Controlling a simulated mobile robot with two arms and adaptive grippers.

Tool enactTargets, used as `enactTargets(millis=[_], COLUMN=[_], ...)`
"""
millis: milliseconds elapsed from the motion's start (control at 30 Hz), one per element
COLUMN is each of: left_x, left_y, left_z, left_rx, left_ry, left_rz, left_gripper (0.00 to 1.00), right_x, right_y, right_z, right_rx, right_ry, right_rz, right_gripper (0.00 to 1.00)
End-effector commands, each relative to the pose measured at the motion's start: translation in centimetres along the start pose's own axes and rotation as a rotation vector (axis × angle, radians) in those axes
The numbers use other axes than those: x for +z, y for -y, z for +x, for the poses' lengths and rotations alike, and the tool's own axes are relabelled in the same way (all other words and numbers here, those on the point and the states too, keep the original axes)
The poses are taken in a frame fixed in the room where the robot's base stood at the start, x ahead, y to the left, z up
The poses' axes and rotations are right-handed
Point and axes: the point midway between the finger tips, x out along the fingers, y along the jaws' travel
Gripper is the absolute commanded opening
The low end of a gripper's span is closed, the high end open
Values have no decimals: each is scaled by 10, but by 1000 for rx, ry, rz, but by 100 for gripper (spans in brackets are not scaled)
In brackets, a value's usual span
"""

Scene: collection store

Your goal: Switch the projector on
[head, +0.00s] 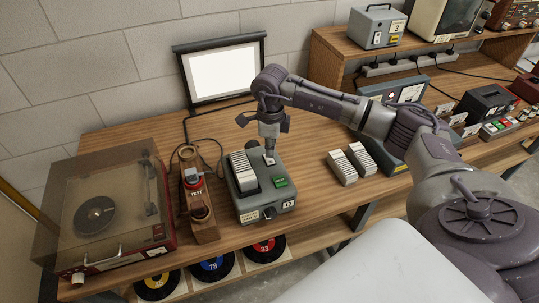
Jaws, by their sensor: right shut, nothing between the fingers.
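The slide projector (268,199) is a grey-green box on the wooden table, with a row of white slides (243,172) on its left part. A green button (280,182) sits on its top right. Small labels and a dark knob are on its front. My right gripper (269,158) points down, shut and empty, at the back right of the projector's top, behind the green button. I cannot tell whether its tips touch the surface. A white screen (221,73) in a dark frame stands behind, against the wall. My left gripper is not in view.
A record player (108,215) with a tinted lid stands at the left. A wooden stand with a red "TEST" part (194,187) is close left of the projector. Two slide stacks (342,167) lie to the right, under my right arm. Records (211,267) show below the table.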

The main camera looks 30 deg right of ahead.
Motion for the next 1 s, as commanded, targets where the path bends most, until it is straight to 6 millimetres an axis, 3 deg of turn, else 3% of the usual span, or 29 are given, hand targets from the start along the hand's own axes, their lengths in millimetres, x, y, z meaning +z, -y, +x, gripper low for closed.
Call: enactTargets(millis=[467, 1000], left_x=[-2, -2], left_y=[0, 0], left_z=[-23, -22], left_rx=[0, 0], left_ry=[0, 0], left_rz=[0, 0], left_gripper=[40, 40], right_x=[0, 0], right_y=[0, 0], right_z=[-40, -41], right_rx=[-2, -1], right_ry=[1, 0], right_rz=[1, 1], right_gripper=[0, 0])
